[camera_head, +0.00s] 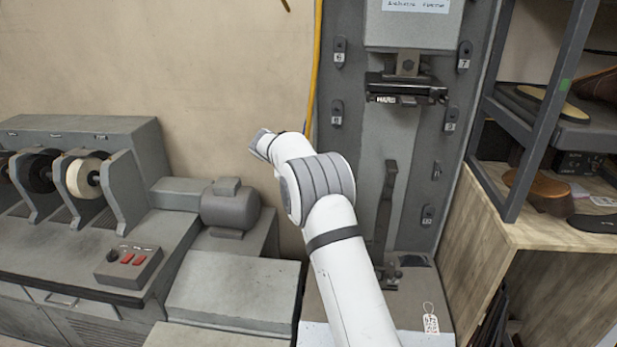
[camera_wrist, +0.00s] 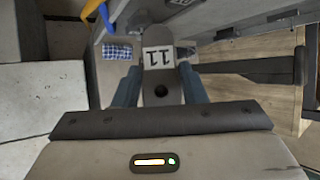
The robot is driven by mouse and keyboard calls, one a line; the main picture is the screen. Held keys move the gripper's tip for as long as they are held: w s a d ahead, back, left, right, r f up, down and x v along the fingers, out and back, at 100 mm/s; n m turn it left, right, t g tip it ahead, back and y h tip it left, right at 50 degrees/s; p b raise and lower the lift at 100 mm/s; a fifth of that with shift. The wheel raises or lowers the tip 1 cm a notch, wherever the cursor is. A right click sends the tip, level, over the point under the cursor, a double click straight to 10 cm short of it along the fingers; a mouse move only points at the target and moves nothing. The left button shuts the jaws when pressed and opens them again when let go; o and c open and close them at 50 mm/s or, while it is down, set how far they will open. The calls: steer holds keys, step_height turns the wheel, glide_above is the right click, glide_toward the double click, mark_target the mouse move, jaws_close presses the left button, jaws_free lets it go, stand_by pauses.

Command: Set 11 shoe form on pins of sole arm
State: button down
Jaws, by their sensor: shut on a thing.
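In the wrist view, my gripper (camera_wrist: 160,88) is shut on the grey 11 shoe form (camera_wrist: 161,92), between two blue-grey fingers. The form has a white label reading 11, upside down in this view, and a dark round hole nearer the wrist. A dark bar (camera_wrist: 245,67) to the right of the form looks like the sole arm; its pins cannot be made out. In the head view, a dark upright arm (camera_head: 385,205) stands on the machine, partly behind my white arm.
Numbered grey pieces hang on the machine's panel, such as 6 (camera_head: 339,55) and 7 (camera_head: 463,60). A blue checked cloth (camera_wrist: 117,52) lies left of the form. A yellow hose (camera_head: 314,70) runs beside the machine. A shelf (camera_head: 545,110) with soles stands right, a grinder (camera_head: 85,175) left.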

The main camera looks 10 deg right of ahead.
steer(key=c, duration=0.8)
jaws_free()
